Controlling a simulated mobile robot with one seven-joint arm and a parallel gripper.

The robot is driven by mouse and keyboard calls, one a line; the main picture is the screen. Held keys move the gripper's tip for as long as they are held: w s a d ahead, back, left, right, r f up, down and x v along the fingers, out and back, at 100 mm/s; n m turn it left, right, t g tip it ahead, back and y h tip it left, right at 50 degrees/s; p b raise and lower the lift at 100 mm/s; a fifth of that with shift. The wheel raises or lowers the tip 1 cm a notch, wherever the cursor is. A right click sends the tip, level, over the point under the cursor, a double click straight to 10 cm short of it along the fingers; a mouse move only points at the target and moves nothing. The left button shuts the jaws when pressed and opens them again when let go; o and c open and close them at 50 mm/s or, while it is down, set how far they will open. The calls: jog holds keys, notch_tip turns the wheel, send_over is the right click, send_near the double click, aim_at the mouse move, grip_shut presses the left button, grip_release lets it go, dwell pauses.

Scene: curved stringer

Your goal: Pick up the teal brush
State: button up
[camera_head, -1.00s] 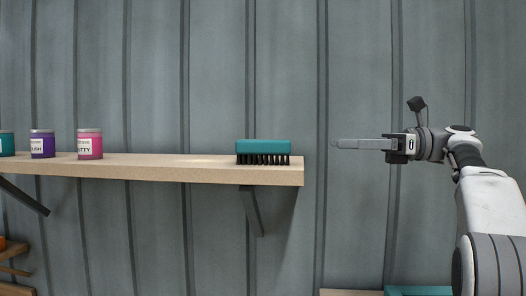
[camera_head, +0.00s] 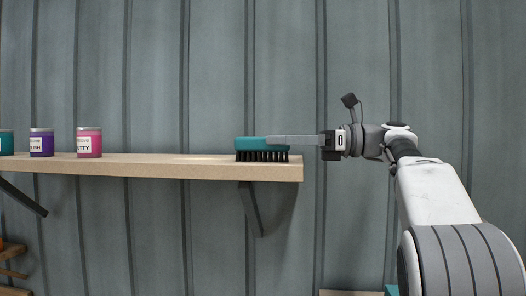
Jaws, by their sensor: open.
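The teal brush (camera_head: 252,143) lies on the right end of the wooden shelf (camera_head: 180,172), with its black bristles (camera_head: 260,156) facing down. My gripper (camera_head: 268,140) comes in level from the right, and its fingers point left. The near finger overlaps the right part of the teal brush body in this view. The far finger is hidden, so I cannot tell whether the brush is between the fingers or whether they touch it. My gripper is open.
A pink can (camera_head: 89,143), a purple can (camera_head: 41,143) and a teal can (camera_head: 6,143) stand farther left on the shelf. A dark bracket (camera_head: 250,208) is under the shelf's right end. A ribbed grey wall (camera_head: 220,70) is behind.

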aim_at(262, 140)
jog(key=a, duration=0.4)
jog(key=shift+w+a, duration=0.1)
grip_shut()
dwell(0.4)
notch_tip(262, 140, up, 8)
jog(key=p, duration=0.3)
jog(key=shift+f+p, duration=0.2)
jog(key=shift+p, duration=0.1)
jog(key=shift+w+r, duration=0.1)
jog(key=shift+r, duration=1)
